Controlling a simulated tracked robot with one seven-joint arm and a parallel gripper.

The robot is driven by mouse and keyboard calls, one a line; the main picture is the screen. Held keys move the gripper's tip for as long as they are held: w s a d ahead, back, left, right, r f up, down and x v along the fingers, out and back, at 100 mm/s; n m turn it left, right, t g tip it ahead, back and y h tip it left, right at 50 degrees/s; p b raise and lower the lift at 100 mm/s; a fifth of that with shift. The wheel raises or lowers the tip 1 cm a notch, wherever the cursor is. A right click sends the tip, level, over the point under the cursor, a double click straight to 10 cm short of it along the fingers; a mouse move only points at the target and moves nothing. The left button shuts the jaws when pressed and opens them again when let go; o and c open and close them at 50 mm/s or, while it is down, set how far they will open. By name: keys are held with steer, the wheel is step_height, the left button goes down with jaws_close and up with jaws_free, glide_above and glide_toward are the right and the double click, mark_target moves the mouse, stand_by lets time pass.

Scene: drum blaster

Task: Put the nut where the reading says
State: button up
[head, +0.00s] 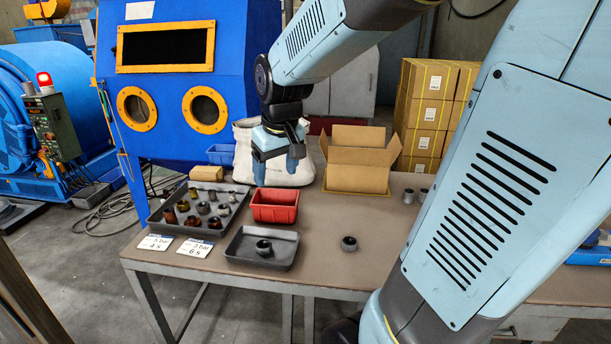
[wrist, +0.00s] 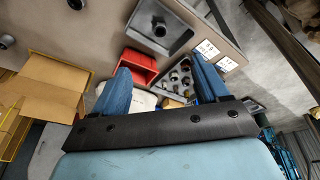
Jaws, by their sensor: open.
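A dark nut-like ring (head: 264,247) sits in the shallow grey tray (head: 284,264); it also shows in the wrist view (wrist: 160,29). A similar dark piece (head: 349,243) stands on the bare table to the right of that tray. Several dark and brownish pieces stand in the larger grey tray (head: 228,228) at left. Two white cards (head: 155,242) (head: 195,247) lie at the table's front left edge; their small print is hard to read. My gripper (head: 279,166) is open and empty, above the table behind the red bin. Its blue fingers point downward, apart, in the wrist view (wrist: 163,85).
A red bin (head: 274,206) stands behind the shallow tray. An open cardboard box (head: 361,165) and a white sack (head: 246,158) stand at the back. Two grey pieces (head: 408,196) (head: 422,195) are farther right. A control box (head: 50,122) with a lit red lamp (head: 44,79) stands left.

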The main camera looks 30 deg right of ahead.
steer(key=s+r+m+t, duration=0.1)
steer(key=s+r, duration=0.1)
steer(key=s, duration=0.4)
steer(key=s+r+t, duration=0.1)
steer(key=s+r, duration=0.1)
steer(key=s, duration=0.5)
steer(key=shift+s+r+m, duration=0.25)
steer(key=shift+s+m, duration=0.05)
steer(key=shift+m, duration=0.1)
steer(key=shift+c, duration=0.4)
stand_by(0.3)
